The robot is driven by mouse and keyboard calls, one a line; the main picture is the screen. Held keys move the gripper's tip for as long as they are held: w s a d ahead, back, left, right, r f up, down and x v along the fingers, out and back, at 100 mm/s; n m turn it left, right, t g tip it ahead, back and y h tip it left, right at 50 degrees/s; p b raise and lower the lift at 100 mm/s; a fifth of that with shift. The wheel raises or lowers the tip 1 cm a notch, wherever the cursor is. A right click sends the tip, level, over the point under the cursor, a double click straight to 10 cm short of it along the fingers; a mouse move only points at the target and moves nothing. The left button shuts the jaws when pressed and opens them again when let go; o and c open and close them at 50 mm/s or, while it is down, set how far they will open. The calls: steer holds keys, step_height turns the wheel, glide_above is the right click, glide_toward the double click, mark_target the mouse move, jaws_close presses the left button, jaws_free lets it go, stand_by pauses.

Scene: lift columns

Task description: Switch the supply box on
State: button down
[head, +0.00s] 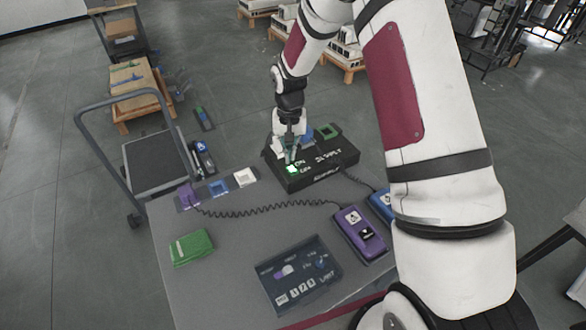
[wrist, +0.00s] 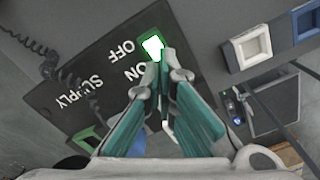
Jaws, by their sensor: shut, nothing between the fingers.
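The black supply box (head: 318,172) stands at the far side of the grey table, with white lettering on its top. In the wrist view the supply box (wrist: 85,92) shows the words SUPPLY, ON and OFF. A lit switch (head: 292,169), white with a green surround, sits by the lettering; it also shows in the wrist view (wrist: 153,47). My gripper (head: 292,154) is over the box, pointing down at the switch. In the wrist view its fingertips (wrist: 165,72) are together, empty, right at the edge of the lit switch. I cannot tell whether they touch it.
A purple pendant (head: 358,232) on a coiled cable lies on the table, with a blue one (head: 382,204) beside it. A dark panel (head: 298,278), a green cloth-like item (head: 190,247) and a row of coloured sockets (head: 218,187) are also there. A cart (head: 150,160) stands at left.

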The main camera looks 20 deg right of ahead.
mark_target(290, 167)
steer(key=shift+r, duration=1.8)
